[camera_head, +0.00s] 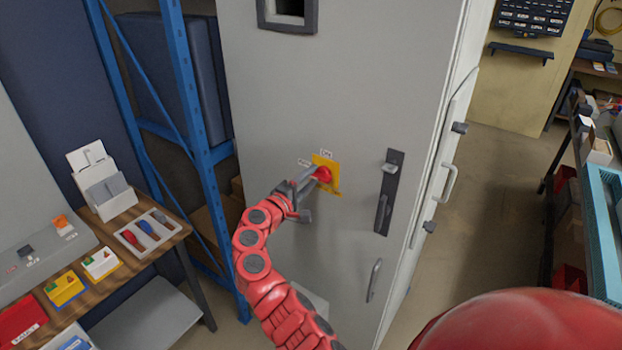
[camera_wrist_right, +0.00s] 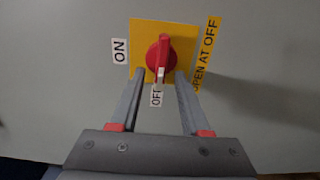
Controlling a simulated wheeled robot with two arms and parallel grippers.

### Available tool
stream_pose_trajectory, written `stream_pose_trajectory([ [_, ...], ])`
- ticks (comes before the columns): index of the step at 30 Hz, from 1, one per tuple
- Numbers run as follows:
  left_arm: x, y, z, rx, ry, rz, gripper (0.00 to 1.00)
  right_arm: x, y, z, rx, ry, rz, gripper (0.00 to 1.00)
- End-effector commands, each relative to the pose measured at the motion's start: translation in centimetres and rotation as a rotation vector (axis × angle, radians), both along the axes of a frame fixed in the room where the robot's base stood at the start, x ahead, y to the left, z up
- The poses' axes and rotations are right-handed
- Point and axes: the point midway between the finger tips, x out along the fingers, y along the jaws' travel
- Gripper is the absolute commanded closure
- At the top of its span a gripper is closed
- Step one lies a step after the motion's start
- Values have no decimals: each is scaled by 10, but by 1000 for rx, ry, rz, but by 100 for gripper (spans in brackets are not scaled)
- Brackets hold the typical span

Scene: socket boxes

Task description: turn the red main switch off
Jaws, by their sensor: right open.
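The red main switch (camera_head: 323,174) is a red rotary knob on a yellow plate (camera_head: 332,190) on the grey cabinet (camera_head: 300,90). In the right wrist view the knob (camera_wrist_right: 160,52) has its handle upright in the picture, and its white-marked end points down at the OFF label (camera_wrist_right: 156,96). The ON label (camera_wrist_right: 119,51) is at the plate's left. My right gripper (camera_head: 308,179) is open at the switch, coming from the left. In the wrist view its fingertips (camera_wrist_right: 161,78) are on either side of the handle's lower end; whether they touch is unclear. My left gripper is not in view.
The cabinet has a black door handle (camera_head: 388,195) right of the switch and a grey bar handle (camera_head: 374,280) below. A blue rack (camera_head: 188,90) and a wooden bench (camera_head: 170,240) with trays stand at left. Open floor (camera_head: 490,190) lies right of the cabinet.

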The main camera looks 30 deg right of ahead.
Motion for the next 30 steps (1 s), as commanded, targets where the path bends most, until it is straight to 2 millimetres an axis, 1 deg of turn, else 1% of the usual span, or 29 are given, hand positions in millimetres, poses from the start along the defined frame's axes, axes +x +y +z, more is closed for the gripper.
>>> stream_pose_trajectory([
  [5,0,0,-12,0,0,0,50,-10,29,-5,-2,0,8,54],
  [12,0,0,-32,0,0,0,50,-35,91,-5,0,-1,8,54],
  [15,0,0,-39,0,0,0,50,-45,113,-5,-1,1,8,54],
  [18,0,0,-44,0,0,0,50,-53,131,-4,0,0,7,54],
  [21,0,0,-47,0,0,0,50,-59,145,-2,-1,0,5,54],
  [24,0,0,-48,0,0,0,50,-63,152,-2,1,0,1,54],
  [30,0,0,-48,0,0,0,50,-65,156,-1,1,1,1,54],
])
